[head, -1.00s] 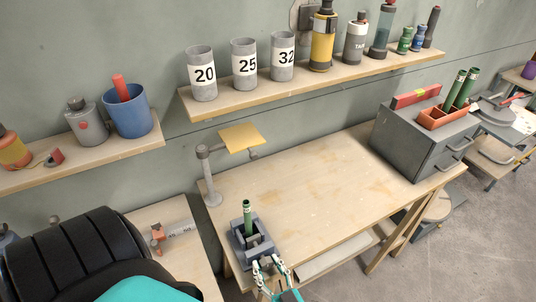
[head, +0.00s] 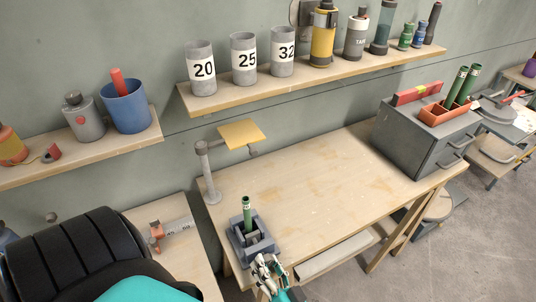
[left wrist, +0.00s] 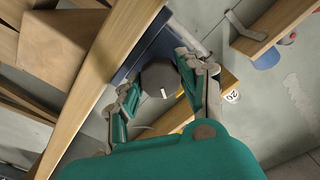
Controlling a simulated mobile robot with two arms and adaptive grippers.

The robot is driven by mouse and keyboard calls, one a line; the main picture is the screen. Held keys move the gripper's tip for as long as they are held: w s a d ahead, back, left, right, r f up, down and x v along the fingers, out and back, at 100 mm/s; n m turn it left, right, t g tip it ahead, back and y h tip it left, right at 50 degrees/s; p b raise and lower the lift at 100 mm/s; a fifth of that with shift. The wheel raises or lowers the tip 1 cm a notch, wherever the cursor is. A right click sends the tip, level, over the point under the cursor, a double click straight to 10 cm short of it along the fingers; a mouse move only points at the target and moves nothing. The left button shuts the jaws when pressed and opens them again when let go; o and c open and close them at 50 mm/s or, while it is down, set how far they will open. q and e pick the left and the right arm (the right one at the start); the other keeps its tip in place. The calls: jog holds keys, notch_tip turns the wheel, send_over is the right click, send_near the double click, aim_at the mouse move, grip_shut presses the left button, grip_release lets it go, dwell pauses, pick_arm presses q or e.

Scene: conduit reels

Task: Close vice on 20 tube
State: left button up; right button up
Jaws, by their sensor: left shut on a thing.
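The grey vice (head: 239,250) stands at the front left corner of the wooden workbench. A green tube (head: 247,213) stands upright between its jaws; I cannot tell whether both jaws touch it. My left gripper (head: 265,263) is at the front of the vice. In the left wrist view, my left gripper (left wrist: 160,84) is shut on the dark round vice knob (left wrist: 158,76), which has a white mark and a finger on each side. In the head view the knob is hidden by the fingers. My right gripper is not in view.
A grey drawer box (head: 420,140) with a red tray (head: 449,114) of green tubes stands at the bench's right end. A lamp-like stand (head: 205,175) rises behind the vice. Cups marked 20, 25 and 32 sit on the wall shelf (head: 300,81). The bench middle is clear.

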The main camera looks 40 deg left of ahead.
pick_arm(q)
jog(key=shift+w+r, duration=0.1)
jog(key=shift+r, duration=0.05)
dwell(0.3)
jog(key=o, duration=1.2)
notch_tip(320, 180, up, 10)
jog(key=shift+f, duration=0.1)
